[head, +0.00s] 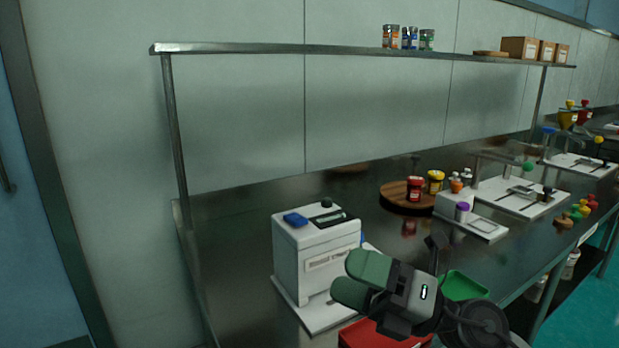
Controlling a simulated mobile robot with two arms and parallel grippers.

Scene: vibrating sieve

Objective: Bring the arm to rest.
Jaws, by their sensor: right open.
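My right gripper (352,280) is at the lower middle of the head view, its two green fingers pointing left. It is open, with nothing visible between the fingers. It appears in front of a white box-shaped machine (299,262) on the steel bench (235,270) and hides part of its right side. I cannot tell the exact gap between them. My left gripper is not in view.
A red tray (352,335) lies below the gripper and a green tray (466,284) behind it. A round wooden board (392,196) with jars and white devices stand further right. A steel shelf (350,50) spans above. The bench left of the machine is clear.

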